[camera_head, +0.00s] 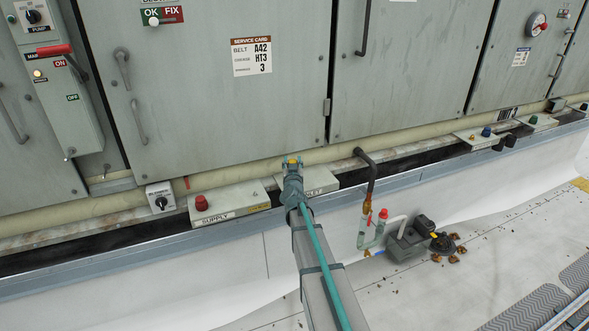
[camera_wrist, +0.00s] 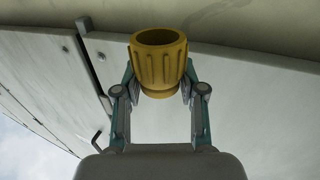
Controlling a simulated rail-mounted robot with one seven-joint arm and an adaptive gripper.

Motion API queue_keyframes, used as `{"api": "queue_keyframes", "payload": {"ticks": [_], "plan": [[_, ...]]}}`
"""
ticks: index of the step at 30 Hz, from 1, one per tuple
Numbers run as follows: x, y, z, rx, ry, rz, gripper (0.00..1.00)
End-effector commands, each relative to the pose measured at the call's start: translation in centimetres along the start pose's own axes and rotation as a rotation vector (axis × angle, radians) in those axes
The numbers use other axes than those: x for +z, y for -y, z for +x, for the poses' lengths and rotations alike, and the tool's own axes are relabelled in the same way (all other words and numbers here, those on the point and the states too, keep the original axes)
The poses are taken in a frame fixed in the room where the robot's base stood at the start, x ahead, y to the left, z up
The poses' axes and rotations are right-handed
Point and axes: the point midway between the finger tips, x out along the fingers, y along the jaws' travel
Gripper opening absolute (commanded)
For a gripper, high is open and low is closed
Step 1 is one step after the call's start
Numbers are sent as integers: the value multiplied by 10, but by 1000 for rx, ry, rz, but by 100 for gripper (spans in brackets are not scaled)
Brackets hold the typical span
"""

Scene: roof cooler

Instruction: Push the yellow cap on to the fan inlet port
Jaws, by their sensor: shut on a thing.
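The ribbed yellow cap (camera_wrist: 158,66) is held between the fingertips of my gripper (camera_wrist: 158,82) in the wrist view, with its open round end facing up in the picture. My gripper also shows in the head view (camera_head: 292,172), seen from behind, with a little of the cap showing yellow at its top. It is in front of a pale box (camera_head: 318,181) whose label is partly covered and ends in "LET". I see no port on that box; my gripper and arm hide part of it. I cannot tell whether the cap touches anything.
Left of my gripper, a "SUPPLY" box (camera_head: 229,200) carries a red cap. A dark hose (camera_head: 370,175) hangs close on the right, above a grey pump (camera_head: 408,240). A cream pipe (camera_head: 240,171) runs under the grey cabinets (camera_head: 220,80). More boxes with coloured caps stand farther right.

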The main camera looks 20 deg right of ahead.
Motion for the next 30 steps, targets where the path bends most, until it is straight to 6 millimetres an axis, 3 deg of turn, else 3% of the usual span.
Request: {"api": "queue_keyframes", "payload": {"ticks": [8,24,30], "plan": [[10,0,1,-2,1,7,14],[54,1,1,-2,1,7,14],[58,1,1,-2,1,7,14]]}}
